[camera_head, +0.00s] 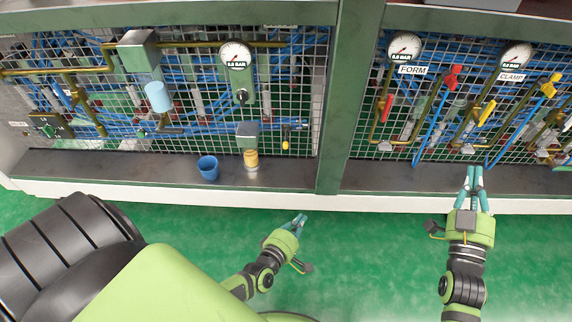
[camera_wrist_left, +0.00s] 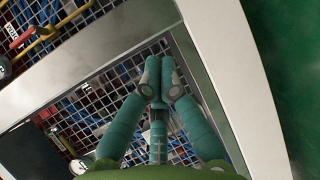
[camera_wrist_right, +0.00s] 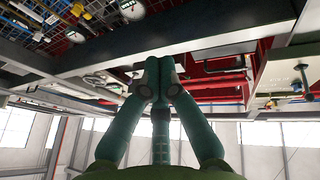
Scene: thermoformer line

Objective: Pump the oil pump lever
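A small grey unit (camera_head: 247,131) with an amber cup (camera_head: 251,157) under it is on the left mesh panel. A short lever with a yellow grip (camera_head: 285,143) hangs just right of it and may be the oil pump lever; no label is readable. My left gripper (camera_head: 303,217) is below and in front of this lever, apart from it, with its fingertips together and empty. The fingertips also show in the left wrist view (camera_wrist_left: 161,82). My right gripper (camera_head: 473,170) is far right, before the right panel, fingertips together and empty, as in the right wrist view (camera_wrist_right: 159,76).
A blue cup (camera_head: 208,167) stands on the dark ledge (camera_head: 120,170). A green post (camera_head: 335,100) divides the panels. Gauges labelled FORM (camera_head: 404,47) and CLAMP (camera_head: 515,56), with red and yellow valve handles, are at right. The green floor before the ledge is clear.

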